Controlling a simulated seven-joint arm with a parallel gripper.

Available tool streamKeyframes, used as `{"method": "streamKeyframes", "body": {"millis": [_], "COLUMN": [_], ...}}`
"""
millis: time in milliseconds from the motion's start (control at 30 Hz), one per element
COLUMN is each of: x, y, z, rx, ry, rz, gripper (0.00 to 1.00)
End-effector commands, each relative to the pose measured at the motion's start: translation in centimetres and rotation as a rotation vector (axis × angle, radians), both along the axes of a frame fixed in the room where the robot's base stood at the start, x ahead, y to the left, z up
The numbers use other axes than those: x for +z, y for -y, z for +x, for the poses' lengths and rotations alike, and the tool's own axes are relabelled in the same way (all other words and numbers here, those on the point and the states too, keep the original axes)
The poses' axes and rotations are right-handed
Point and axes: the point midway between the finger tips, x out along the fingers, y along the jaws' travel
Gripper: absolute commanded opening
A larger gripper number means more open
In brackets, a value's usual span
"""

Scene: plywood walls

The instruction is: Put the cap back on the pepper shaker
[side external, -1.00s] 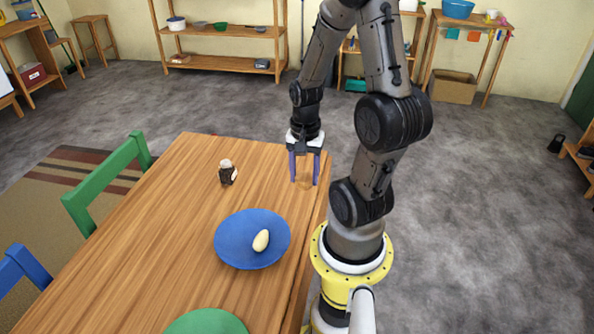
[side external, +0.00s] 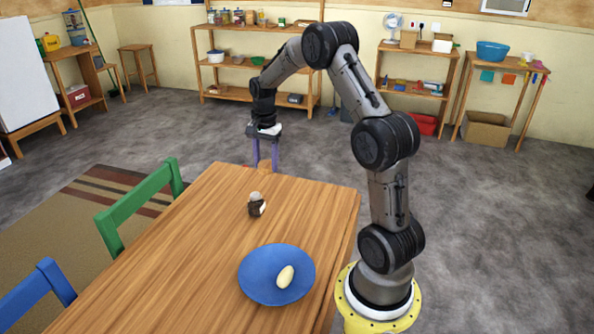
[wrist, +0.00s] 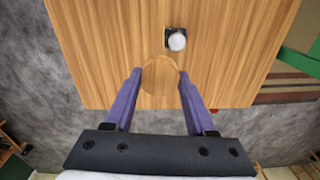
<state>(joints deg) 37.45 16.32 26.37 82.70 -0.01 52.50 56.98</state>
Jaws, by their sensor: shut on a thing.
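The pepper shaker (side external: 257,206) stands upright on the table, dark-bodied with a pale top and a light patch on its side. In the wrist view the shaker (wrist: 176,38) shows from above, with a whitish round top, beyond my fingertips. My gripper (side external: 265,165) is above the table's far edge, behind the shaker and apart from it. Its purple fingers are shut on a round wooden piece, seemingly the cap (wrist: 160,76), which also shows small between the fingertips in the side view (side external: 265,168). The cap's underside is hidden.
A blue plate (side external: 256,282) with a pale egg-shaped thing (side external: 285,277) lies on the wooden table (side external: 205,255), nearer the camera than the shaker. A green chair (side external: 140,205) and a blue chair (side external: 38,298) stand on the left. The tabletop around the shaker is clear.

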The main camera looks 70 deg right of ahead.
Motion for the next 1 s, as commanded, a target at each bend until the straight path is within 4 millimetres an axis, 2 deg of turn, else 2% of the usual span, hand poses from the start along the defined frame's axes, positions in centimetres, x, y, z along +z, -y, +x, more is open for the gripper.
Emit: {"method": "streamKeyframes", "body": {"millis": [33, 167, 367, 1000], "x": [-0.7, -2.3, -3.4, -6.9], "y": [-0.2, -1.0, -1.9, -1.8], "z": [1.5, 3.3, 3.6, 3.5], "rx": [0.022, 0.058, 0.077, 0.076], "ry": [-0.003, -0.016, -0.031, -0.031], "rz": [0.003, 0.012, 0.022, 0.022], "gripper": [0.04, 0.04, 0.04, 0.04]}}
